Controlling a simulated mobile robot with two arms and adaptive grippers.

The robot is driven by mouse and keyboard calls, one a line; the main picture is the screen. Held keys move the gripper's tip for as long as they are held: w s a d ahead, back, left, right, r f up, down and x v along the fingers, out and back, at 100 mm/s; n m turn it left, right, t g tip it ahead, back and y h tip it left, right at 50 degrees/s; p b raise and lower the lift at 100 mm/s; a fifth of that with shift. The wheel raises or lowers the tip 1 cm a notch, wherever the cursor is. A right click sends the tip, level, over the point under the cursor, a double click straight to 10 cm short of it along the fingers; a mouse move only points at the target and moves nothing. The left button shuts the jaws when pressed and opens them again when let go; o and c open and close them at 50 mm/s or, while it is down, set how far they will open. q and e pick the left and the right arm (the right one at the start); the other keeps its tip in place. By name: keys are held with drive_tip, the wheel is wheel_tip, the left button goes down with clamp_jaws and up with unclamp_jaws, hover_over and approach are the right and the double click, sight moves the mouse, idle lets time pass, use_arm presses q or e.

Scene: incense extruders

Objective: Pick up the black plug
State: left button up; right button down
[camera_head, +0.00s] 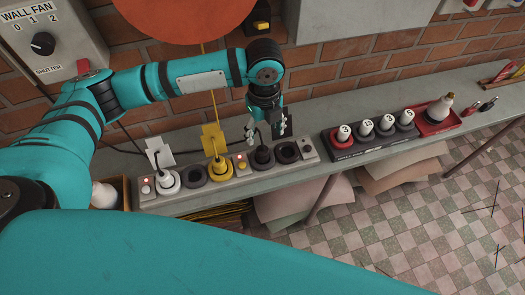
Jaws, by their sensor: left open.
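The black plug (263,156) sits upright in a socket of the grey power strip (205,195). A dark tag (284,123) shows just above it, beside the gripper fingers. My left gripper (266,131) points down right above the black plug. Its fingers are open, spread to either side above the plug. I cannot tell whether a finger touches the plug or the tag. My right gripper is not in view.
A white plug (167,180) and a yellow plug (218,170) with tags sit left in the strip. Dark empty-looking sockets (287,152) lie between and beside them. Right stands a rack (345,155) of numbered white-topped items. A brick wall (345,68) rises behind the narrow bench.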

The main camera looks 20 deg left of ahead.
sight(263, 149)
use_arm(q)
drive_tip(key=f, duration=0.4)
drive_tip(key=shift+w, duration=0.3)
wheel_tip(263, 149, down, 3)
drive_tip(key=shift+a+p, duration=0.1)
drive_tip(key=shift+p, duration=0.55)
drive_tip(key=f+p, duration=0.1)
drive_tip(key=f, duration=0.3)
drive_tip(key=shift+a+f, duration=0.15)
drive_tip(key=shift+a, duration=0.05)
drive_tip(key=shift+f, duration=0.15)
drive_tip(key=c, duration=1.2)
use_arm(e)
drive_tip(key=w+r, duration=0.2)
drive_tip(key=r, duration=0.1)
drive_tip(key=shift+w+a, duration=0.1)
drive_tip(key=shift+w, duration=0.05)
